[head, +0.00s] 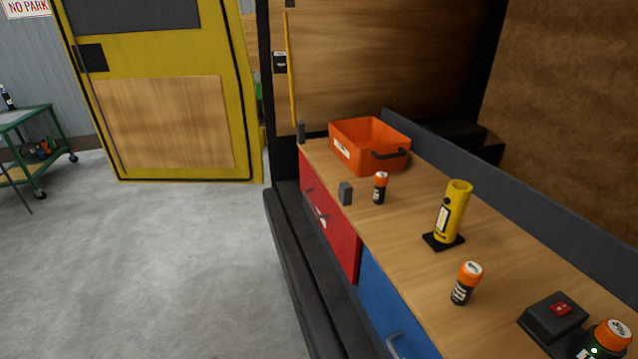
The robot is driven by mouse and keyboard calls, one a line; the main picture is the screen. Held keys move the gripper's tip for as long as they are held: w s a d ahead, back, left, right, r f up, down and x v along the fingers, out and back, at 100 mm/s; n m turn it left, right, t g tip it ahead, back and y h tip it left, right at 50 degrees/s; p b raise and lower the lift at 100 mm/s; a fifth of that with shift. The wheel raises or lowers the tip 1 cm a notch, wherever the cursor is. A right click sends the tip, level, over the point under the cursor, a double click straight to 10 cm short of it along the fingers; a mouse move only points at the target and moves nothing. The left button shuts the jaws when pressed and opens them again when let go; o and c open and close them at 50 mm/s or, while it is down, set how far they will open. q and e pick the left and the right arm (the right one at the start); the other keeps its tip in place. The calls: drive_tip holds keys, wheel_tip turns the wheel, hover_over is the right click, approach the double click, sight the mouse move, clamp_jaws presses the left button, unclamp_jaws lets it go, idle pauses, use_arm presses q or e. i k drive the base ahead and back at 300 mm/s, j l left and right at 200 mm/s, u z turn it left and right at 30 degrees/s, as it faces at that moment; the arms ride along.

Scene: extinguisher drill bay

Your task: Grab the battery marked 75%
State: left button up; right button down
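The far battery (380,188) is behind the yellow tube, toward the orange bin. The middle battery (466,284) stands in front of the yellow tube. Neither of my grippers is in view.
The counter (420,220) also holds an orange bin (372,135), a small grey block (345,193), a yellow tube (453,212) on a black base and a black box (553,318) with a red switch. Red and blue drawers are below. Open floor (180,270) lies left.

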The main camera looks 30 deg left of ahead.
sight(381, 178)
drive_tip(key=u, duration=0.4)
drive_tip(key=i+j+z, duration=0.5)
drive_tip(key=j, duration=0.15)
drive_tip(key=i+j+z, duration=0.4)
drive_tip(key=j+z, duration=0.15)
drive_tip(key=j, duration=0.25)
drive_tip(key=i+j+z, duration=0.1)
drive_tip(key=j+z, duration=0.15)
drive_tip(key=j, duration=0.25)
drive_tip(key=i+j+z, duration=0.1)
drive_tip(key=j+z, duration=0.15)
drive_tip(key=j, duration=0.2)
drive_tip(key=j+z, duration=0.25)
drive_tip(key=j, duration=0.25)
